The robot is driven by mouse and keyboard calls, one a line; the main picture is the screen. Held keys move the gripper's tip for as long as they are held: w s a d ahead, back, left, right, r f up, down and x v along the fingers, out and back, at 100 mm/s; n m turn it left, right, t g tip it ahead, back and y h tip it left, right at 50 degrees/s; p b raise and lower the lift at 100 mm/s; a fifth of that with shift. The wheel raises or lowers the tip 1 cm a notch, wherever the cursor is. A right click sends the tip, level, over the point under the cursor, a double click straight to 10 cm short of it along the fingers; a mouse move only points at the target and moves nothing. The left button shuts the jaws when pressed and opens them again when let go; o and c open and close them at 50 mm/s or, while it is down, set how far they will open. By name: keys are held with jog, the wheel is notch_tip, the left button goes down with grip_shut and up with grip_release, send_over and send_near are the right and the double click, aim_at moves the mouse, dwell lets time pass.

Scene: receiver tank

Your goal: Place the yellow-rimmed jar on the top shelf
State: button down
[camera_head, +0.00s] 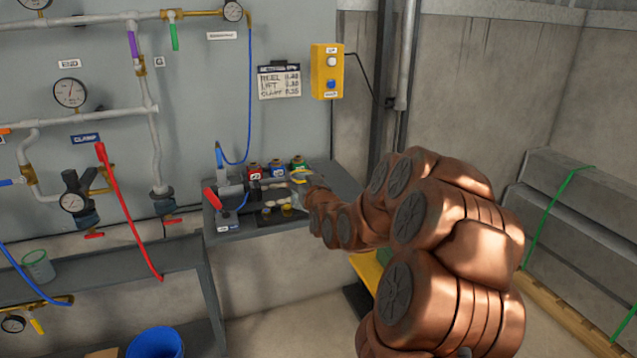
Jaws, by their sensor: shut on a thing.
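My gripper (290,192) is small and partly hidden at the end of my copper arm, over the grey bench. It is shut on a pale thing with a yellow edge, which I take to be the yellow-rimmed jar (299,181). Its outline is too small to make out fully, and my wrist covers part of it. The top shelf (110,268) is the grey upper board of the rack at lower left, well to the left of my gripper. A green-rimmed clear jar (38,266) stands on it.
Red-topped (254,171), blue-topped (277,169) and green-topped (298,163) containers stand at the bench back. A red-handled device (230,190) is at the bench's left. A long red lever (128,210) and blue hose cross before the shelf. A blue bucket (156,342) is below.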

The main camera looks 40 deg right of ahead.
jog(key=shift+w+d+f+p, duration=0.2)
jog(key=shift+d+f, duration=0.55)
jog(key=shift+d, duration=1.2)
jog(key=shift+w+d+f+p, duration=0.15)
jog(key=shift+d+f, duration=0.6)
jog(key=shift+d, duration=1.25)
jog(key=shift+w+d+f+p, duration=0.2)
jog(key=shift+d+f, duration=0.55)
jog(key=shift+d, duration=1.2)
jog(key=shift+f, duration=0.1)
jog(key=shift+c, duration=1.1)
grip_release()
jog(key=shift+s, duration=0.1)
jog(key=b+v, duration=0.1)
jog(key=v, duration=1)
jog(key=shift+s+a, duration=0.2)
jog(key=shift+s, duration=0.15)
